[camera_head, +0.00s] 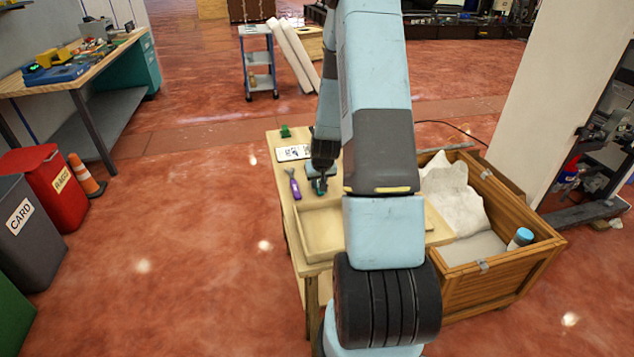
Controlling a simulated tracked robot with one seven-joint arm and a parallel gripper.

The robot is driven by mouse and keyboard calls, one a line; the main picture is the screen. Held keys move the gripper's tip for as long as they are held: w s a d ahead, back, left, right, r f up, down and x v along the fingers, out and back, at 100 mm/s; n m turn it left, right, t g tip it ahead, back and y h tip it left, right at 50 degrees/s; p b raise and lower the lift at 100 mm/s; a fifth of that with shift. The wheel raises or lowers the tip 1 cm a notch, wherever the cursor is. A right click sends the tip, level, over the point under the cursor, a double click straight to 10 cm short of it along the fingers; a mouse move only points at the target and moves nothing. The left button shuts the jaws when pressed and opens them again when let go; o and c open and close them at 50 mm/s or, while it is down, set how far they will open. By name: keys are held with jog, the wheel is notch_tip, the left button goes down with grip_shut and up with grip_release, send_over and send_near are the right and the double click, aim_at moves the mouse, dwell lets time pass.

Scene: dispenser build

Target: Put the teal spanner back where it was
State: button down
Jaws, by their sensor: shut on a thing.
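My gripper (319,184) hangs low over the left part of a small pale wooden table (276,146), just behind a shallow wooden tray (318,238). It is shut on the teal spanner (318,188), of which only a small teal piece shows at the fingertips. Most of the spanner is hidden by the fingers or too small to make out. I cannot tell if it touches the table. My arm covers the right half of the table.
A purple-handled tool (295,186) lies left of the gripper. A white card with black markings (294,153) and a green object (286,131) lie farther back. A wooden crate (502,276) with white sheets and a blue-capped bottle (520,238) stands right. Red floor is open on the left.

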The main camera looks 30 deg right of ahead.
jog(key=c, duration=0.9)
grip_release()
jog(key=shift+c, duration=0.2)
